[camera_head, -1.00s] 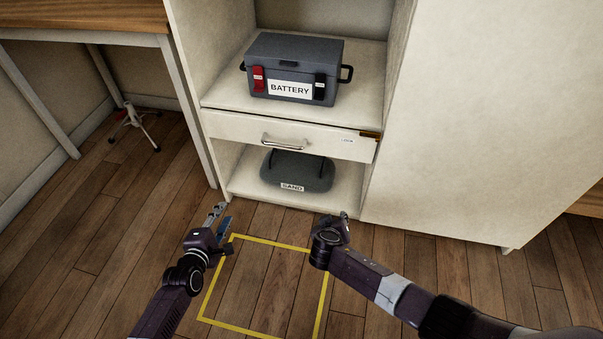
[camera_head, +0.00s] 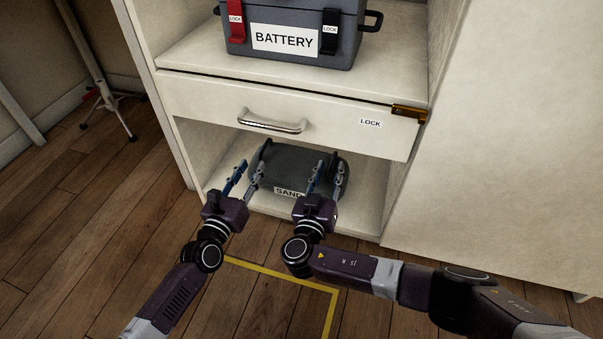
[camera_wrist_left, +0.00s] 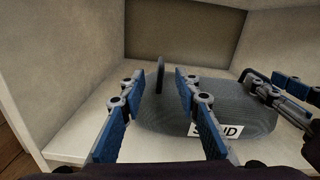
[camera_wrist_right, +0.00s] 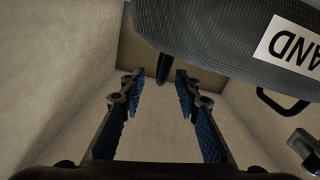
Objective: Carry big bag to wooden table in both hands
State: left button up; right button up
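The big bag (camera_head: 290,162) is a grey sandbag labelled SAND, lying on the floor of the lower cubby. A dark handle stands at each end. My left gripper (camera_head: 247,174) is open at the bag's left end; in the left wrist view the left handle (camera_wrist_left: 160,75) stands ahead between its fingers, apart from them. My right gripper (camera_head: 329,170) is open over the bag's right part; the right wrist view shows a handle (camera_wrist_right: 163,68) ahead between its fingers. Neither gripper holds anything. The table top is out of view.
A drawer (camera_head: 215,112) with a metal handle and LOCK label is just above the cubby opening. A battery box (camera_head: 285,35) stands on the shelf above it. Cubby side walls flank my grippers. A yellow floor outline (camera_head: 280,277) and a small tripod (camera_head: 112,105) are on the floor.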

aim_at(261, 151)
pick_arm(q)
jog(key=shift+w+d, duration=0.1)
jog(key=shift+w, duration=0.05)
pick_arm(e)
jog(key=shift+w, duration=0.1)
